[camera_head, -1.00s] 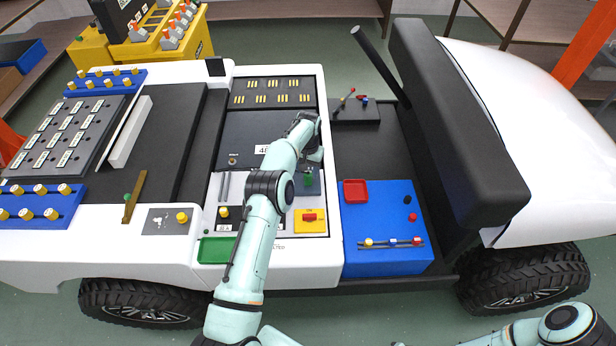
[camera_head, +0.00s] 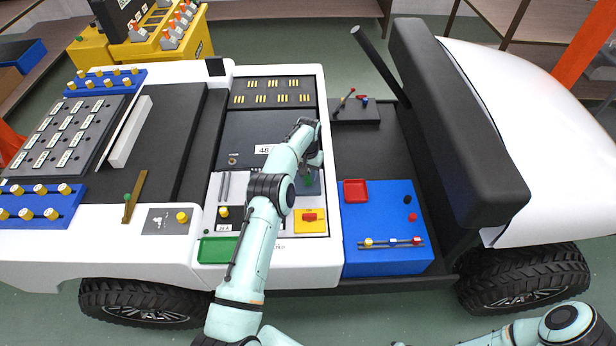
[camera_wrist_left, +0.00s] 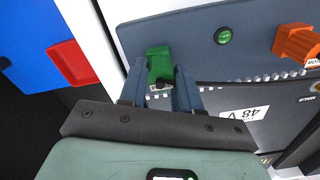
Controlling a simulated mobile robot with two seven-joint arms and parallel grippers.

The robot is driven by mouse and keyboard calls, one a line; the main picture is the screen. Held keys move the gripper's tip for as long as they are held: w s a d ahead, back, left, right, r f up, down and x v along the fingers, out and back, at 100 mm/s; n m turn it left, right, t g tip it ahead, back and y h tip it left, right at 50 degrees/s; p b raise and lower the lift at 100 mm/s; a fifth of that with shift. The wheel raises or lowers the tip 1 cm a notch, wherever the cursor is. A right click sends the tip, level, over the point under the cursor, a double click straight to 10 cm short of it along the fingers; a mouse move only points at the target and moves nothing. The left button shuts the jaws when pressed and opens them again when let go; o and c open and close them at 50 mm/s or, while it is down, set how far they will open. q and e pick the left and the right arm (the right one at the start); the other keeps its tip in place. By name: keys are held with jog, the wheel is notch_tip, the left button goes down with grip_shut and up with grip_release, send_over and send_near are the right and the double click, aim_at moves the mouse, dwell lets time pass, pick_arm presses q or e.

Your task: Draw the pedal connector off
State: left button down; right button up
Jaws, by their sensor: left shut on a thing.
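A green connector (camera_wrist_left: 158,62) stands at the grey-blue panel (camera_wrist_left: 205,50) in the left wrist view. I take it for the pedal connector. My left gripper (camera_wrist_left: 159,78) has one finger on each side of it and is shut on it. I cannot tell whether the connector is still seated. In the head view the green connector (camera_head: 309,181) shows only in part below my left gripper (camera_head: 312,166), and my wrist hides much of the panel. My right gripper is outside the head view.
An orange connector (camera_wrist_left: 294,42) and a round green button (camera_wrist_left: 223,36) sit on the same panel. A yellow plate with a red switch (camera_head: 309,217), a green tray (camera_head: 217,250) and a blue box with a red tray (camera_head: 355,191) are nearby.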

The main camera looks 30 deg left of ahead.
pick_arm(q)
jog(key=shift+r, duration=0.35)
jog(key=shift+r, duration=2.45)
